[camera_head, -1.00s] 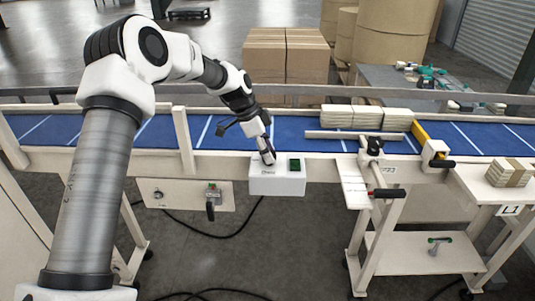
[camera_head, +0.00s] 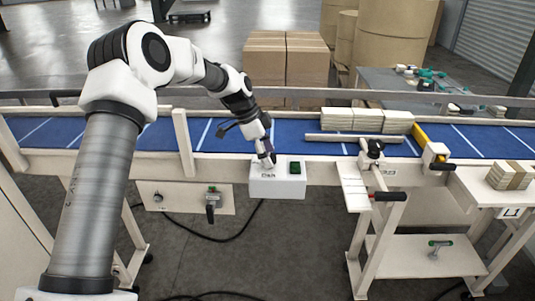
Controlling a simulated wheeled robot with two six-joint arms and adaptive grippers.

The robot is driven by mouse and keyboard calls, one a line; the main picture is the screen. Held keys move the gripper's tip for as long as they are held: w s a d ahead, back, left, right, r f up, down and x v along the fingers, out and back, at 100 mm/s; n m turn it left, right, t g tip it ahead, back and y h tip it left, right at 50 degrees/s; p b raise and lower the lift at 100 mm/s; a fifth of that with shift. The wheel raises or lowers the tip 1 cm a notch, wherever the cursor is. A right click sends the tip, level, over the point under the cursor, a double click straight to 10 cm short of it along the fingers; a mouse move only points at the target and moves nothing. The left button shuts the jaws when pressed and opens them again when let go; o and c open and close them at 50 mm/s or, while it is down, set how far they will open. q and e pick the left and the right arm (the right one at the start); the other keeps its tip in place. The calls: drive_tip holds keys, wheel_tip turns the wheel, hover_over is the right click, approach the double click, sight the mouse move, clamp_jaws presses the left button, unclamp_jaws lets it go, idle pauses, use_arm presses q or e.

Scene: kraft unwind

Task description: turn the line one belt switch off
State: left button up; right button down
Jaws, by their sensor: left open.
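A white switch box (camera_head: 278,185) hangs on the near side rail of the blue belt conveyor (camera_head: 225,133). A dark green square (camera_head: 295,168) sits on the right part of its top. My left gripper (camera_head: 267,163) is open, pointing down at the left part of the box top. Its fingertips hide the switch there, and I cannot tell whether they touch it. The small label on the box front is not legible. My right gripper is not in view.
Stacks of pale bundles (camera_head: 366,120) lie on the belt behind a bar, with a yellow stop (camera_head: 420,135) beside them. A panel with a black handle (camera_head: 210,205) hangs left of the box. Cardboard boxes (camera_head: 285,65) stand behind the conveyor.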

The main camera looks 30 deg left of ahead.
use_arm(q)
drive_tip(key=v, duration=1.2)
